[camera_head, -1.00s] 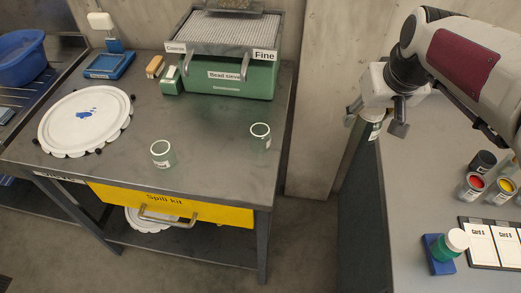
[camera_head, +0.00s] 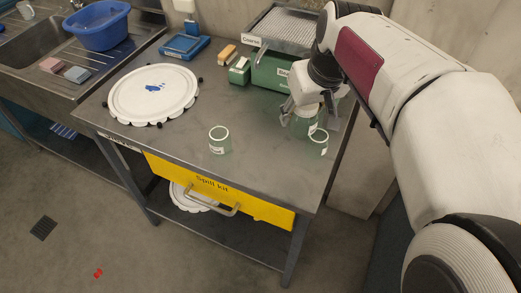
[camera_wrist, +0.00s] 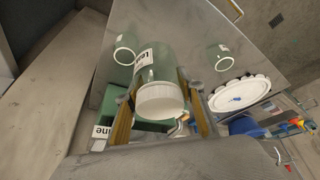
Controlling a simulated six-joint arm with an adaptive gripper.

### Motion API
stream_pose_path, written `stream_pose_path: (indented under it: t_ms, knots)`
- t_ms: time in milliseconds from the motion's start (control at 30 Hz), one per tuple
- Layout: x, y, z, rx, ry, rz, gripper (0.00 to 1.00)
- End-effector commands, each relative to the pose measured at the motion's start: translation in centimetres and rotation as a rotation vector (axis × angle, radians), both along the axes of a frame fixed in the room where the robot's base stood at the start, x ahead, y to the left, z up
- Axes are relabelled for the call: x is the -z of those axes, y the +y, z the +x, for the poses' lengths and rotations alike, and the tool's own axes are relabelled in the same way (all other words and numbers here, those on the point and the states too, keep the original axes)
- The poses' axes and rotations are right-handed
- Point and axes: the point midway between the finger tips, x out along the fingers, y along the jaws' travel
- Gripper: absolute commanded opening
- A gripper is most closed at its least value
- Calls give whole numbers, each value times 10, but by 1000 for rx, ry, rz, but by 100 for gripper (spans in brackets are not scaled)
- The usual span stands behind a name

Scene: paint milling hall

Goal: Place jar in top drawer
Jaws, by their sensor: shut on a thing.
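My gripper (camera_head: 303,108) is shut on a clear greenish jar (camera_wrist: 156,62) with a white ridged lid and a partly readable label. In the wrist view the fingers (camera_wrist: 158,88) press on both sides of the jar near its lid. In the head view the held jar (camera_head: 303,126) is over the right part of the steel bench, partly hidden by the gripper; its height above the bench is unclear. A yellow drawer (camera_head: 258,207) labelled "Spill kit", with a bar handle (camera_head: 212,203), sits under the bench top and looks closed.
Two open empty jars stand on the bench, one near the middle (camera_head: 219,140), one close to the held jar (camera_head: 317,147). A white round lid (camera_head: 152,95) lies left. A green bead sieve (camera_head: 272,72) stands behind.

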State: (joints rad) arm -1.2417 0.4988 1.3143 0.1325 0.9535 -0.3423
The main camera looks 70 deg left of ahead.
Motion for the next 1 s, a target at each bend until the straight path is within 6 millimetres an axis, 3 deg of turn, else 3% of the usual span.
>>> stream_pose_path:
  t_ms: [167, 600, 1000]
  knots:
    - [1, 12, -23, -47, 0, 2, 14]
    - [47, 11, -21, -42, 0, 1, 14]
    - [51, 10, -21, -42, 0, 1, 14]
